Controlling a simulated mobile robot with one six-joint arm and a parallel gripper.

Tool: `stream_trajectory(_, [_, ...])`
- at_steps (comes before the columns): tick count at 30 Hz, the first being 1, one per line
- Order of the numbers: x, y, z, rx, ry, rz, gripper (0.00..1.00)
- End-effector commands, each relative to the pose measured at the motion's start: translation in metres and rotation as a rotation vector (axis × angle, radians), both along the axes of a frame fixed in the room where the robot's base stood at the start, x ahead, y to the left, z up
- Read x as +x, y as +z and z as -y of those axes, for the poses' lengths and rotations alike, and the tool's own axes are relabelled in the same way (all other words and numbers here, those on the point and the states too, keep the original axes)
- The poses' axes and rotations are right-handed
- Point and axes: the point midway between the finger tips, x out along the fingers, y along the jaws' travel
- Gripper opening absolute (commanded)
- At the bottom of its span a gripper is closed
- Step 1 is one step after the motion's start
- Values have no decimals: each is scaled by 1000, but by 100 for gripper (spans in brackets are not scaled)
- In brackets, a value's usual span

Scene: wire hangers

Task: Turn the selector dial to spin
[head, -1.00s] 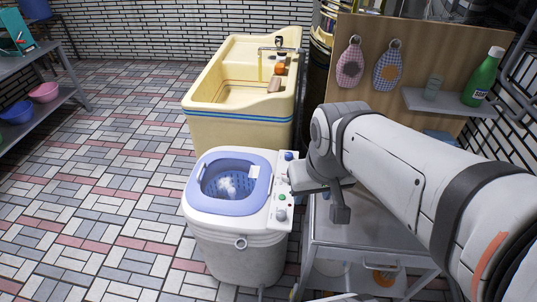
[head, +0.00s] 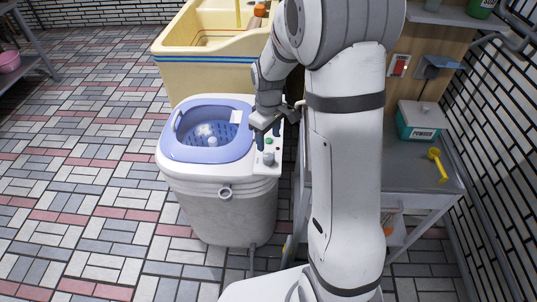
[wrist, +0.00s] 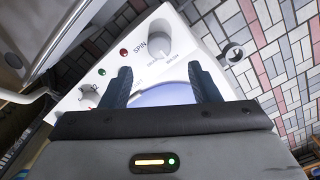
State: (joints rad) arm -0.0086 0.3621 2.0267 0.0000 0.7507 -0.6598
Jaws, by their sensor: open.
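The washing machine (head: 212,182) is a white tub with a blue-rimmed opening, left of my arm. Its control panel (head: 258,171) runs along the right side of the top. A grey knob (head: 268,158) stands near the front of the panel, with a green spot (head: 268,141) behind it. My gripper (head: 268,138) is open over the panel, fingers pointing down. In the wrist view the printed word SPIN shows beyond the fingers (wrist: 160,85), near a pale round knob (wrist: 235,54). Another pale knob (wrist: 88,90) is at left, partly hidden. Neither visible knob is clearly between the fingers.
A cream sink (head: 200,65) stands behind the machine. A grey table (head: 425,170) is right of my arm, with a powder box (head: 421,122) and yellow scoop (head: 437,162) on it. Tiled floor is clear at left.

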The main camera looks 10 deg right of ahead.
Motion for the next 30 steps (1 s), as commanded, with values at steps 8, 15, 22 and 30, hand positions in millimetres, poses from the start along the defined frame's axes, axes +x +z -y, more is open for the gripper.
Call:
stream_trajectory(8, [1,-40,0,0,5,-5,56])
stream_trajectory(15, [1,-72,1,0,3,-5,56])
stream_trajectory(22, [1,-79,1,0,2,-2,56])
stream_trajectory(30, [1,-79,1,0,2,-2,47])
